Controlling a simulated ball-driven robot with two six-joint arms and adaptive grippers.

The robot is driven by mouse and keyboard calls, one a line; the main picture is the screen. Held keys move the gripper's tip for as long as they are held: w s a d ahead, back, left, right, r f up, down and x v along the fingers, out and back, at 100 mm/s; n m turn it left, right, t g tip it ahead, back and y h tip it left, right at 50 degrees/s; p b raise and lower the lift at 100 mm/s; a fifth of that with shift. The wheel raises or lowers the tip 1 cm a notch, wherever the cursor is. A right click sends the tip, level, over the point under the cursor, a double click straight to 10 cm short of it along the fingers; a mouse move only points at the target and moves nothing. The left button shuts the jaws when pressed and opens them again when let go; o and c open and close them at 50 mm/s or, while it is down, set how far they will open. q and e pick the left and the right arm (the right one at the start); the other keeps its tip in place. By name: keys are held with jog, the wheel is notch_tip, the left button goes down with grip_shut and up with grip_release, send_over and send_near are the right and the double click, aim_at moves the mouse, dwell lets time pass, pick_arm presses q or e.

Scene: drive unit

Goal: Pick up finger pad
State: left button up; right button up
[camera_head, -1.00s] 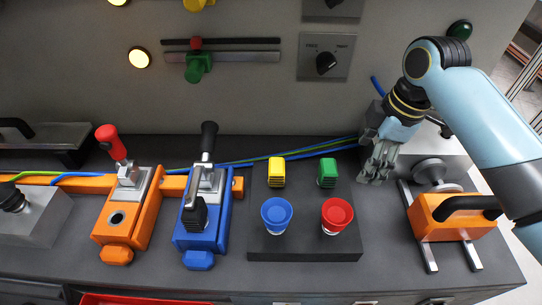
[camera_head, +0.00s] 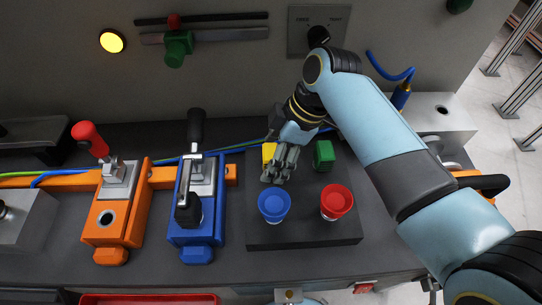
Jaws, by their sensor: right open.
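No part is marked as a finger pad, so I cannot tell for certain which thing it is. A yellow ribbed block (camera_head: 268,152) and a green ribbed block (camera_head: 323,155) stand on a dark square plate (camera_head: 330,236). My right gripper (camera_head: 278,172) is open, pointing down over the plate at the yellow block. Its fingers hide most of that block, and I cannot tell whether they touch it. A blue round button (camera_head: 273,204) and a red round button (camera_head: 336,201) sit in front. My left gripper is not in view.
A blue lever unit (camera_head: 197,232) and an orange lever unit (camera_head: 113,222) stand left of the plate. Cables run along the back. An orange device with a black handle (camera_head: 483,184) is at the right, partly behind my right arm. A red tray (camera_head: 150,299) is at the front.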

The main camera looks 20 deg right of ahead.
jog(key=shift+w+a+f, duration=0.2)
jog(key=shift+a+f, duration=0.1)
jog(key=shift+f, duration=0.35)
jog(key=c, duration=1.4)
jog(key=shift+r, duration=0.15)
notch_tip(320, 180, up, 4)
jog(key=shift+s+d+r, duration=0.1)
jog(key=shift+d, duration=0.05)
jog(key=s+d+r, duration=0.2)
jog(key=d, duration=0.1)
jog(key=s+d+r, duration=0.1)
jog(key=d+r, duration=0.1)
jog(key=d, duration=0.1)
jog(key=s+d+r+b, duration=0.1)
jog(key=s+d+r, duration=0.1)
jog(key=d, duration=0.2)
jog(key=shift+s+r, duration=0.3)
jog(key=shift+s, duration=0.05)
